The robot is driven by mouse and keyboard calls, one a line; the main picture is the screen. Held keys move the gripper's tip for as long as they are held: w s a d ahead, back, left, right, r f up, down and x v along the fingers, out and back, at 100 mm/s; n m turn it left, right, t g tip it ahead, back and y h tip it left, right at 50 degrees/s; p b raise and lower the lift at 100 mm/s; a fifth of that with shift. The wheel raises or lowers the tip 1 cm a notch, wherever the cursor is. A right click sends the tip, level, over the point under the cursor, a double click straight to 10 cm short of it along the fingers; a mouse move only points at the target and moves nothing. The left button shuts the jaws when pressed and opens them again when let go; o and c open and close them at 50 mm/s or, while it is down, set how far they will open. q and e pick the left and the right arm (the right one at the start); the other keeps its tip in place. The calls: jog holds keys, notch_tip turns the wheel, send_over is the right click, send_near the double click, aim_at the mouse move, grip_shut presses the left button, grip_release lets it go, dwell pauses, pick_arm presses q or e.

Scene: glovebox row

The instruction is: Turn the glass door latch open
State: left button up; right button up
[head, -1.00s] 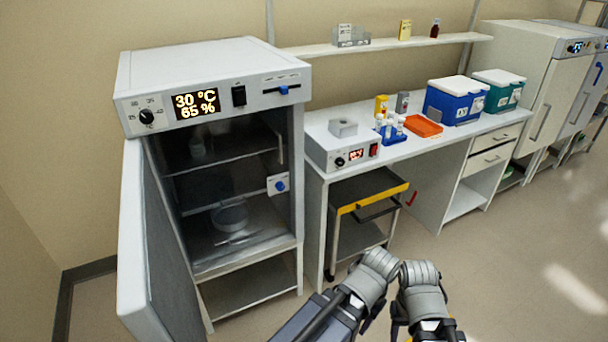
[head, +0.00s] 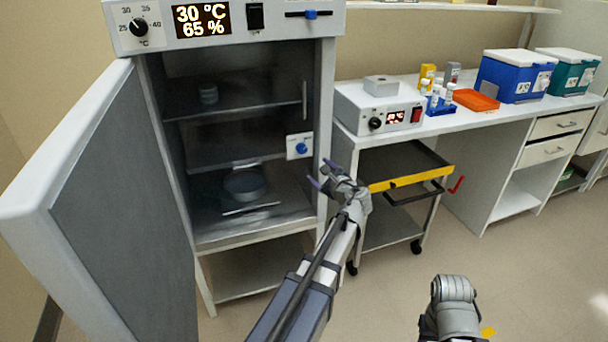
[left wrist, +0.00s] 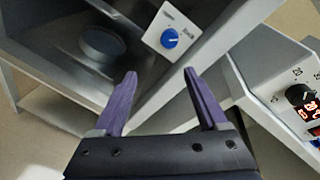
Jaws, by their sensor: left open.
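The glass door latch is a blue knob (head: 301,148) on a small white plate, at the right edge of the incubator's (head: 320,60) inner glass door (head: 235,135). The glass door looks closed; a dish and a small jar show dimly behind it. In the left wrist view the blue knob (left wrist: 169,38) lies beyond the fingertips, between the two fingers' lines. My left gripper (head: 321,173) is open and empty, just below and right of the latch, apart from it. In the left wrist view its purple fingers (left wrist: 160,76) are spread wide. My right gripper does not show.
The thick outer door (head: 120,200) stands swung open at the left. A cart with a yellow-edged top (head: 410,178) stands under the bench, right of my left gripper. The bench holds a heater box (head: 375,108), an orange tray (head: 476,99) and a blue cooler (head: 515,78).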

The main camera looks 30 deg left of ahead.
aim_at(303, 149)
pick_arm(q)
jog(key=shift+w+a+f+m+t+y+b, duration=0.1)
jog(key=shift+w+a+m+t+y+b, duration=0.2)
jog(key=shift+w+a+m+b, duration=0.9)
jog(key=shift+w+a+f+m+t+y+p, duration=0.15)
jog(key=shift+w+a+m+t, duration=0.4)
jog(key=shift+w+a, duration=1.6)
jog(key=shift+w+a+m+t+y+b, duration=0.25)
jog(key=shift+w+a+m+b, duration=0.6)
jog(key=shift+a, duration=1.4)
jog(key=shift+w, duration=0.2)
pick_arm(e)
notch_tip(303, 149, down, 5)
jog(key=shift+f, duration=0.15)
pick_arm(q)
grip_shut()
